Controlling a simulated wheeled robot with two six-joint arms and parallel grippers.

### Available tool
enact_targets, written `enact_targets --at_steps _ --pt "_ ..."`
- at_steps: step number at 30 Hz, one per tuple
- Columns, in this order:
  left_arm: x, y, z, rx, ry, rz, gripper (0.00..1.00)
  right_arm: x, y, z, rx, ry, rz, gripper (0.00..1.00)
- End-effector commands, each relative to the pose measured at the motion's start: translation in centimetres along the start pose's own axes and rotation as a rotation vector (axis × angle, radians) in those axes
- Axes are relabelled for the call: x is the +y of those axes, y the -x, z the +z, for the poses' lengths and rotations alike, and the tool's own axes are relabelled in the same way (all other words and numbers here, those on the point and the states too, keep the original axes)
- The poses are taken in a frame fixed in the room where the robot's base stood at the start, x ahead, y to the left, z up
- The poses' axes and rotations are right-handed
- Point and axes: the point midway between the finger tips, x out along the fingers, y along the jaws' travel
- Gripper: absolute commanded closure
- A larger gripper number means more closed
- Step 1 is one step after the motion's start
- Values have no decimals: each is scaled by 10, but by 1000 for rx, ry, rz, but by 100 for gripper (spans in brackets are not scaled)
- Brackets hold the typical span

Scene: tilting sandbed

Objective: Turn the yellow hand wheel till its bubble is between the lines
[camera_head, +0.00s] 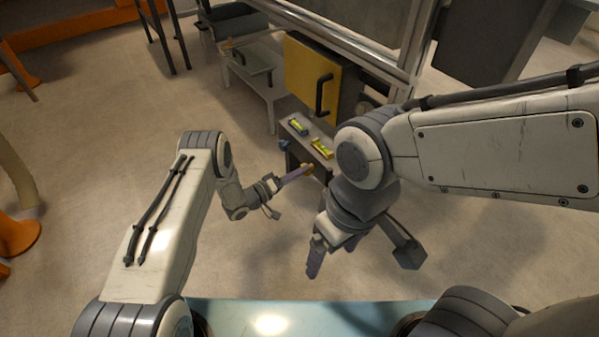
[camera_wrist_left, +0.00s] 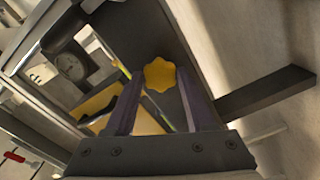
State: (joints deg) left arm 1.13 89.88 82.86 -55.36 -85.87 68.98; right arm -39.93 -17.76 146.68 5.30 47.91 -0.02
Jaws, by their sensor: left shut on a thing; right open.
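The yellow hand wheel (camera_wrist_left: 160,74) sits on a dark panel in the left wrist view, between my left finger tips. My left gripper (camera_head: 307,170) is shut on it; in the head view the fingers mostly cover the wheel. A yellow spirit level (camera_head: 321,149) lies on top of the grey stand just behind the wheel. A blue-framed level (camera_head: 298,126) lies left of it. Both vials look green-yellow, but the bubbles and lines are too small to read. My right gripper (camera_head: 313,265) is open and empty, pointing down in front of the stand.
A blue knob (camera_head: 284,145) is on the stand's left side. A yellow panel with a black handle (camera_head: 323,96) stands behind the stand. A grey bench (camera_head: 262,75) is at its left. A round gauge (camera_wrist_left: 70,66) shows in the left wrist view.

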Motion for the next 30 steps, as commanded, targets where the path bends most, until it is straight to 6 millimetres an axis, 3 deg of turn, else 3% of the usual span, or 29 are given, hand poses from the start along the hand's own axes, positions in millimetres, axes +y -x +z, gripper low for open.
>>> enact_targets --at_steps 15,30 --pt "-1 1 1 0 451 -3 100 0 2 0 0 0 0 16" --pt "-1 1 1 0 640 -3 100 0 3 0 0 0 0 16"
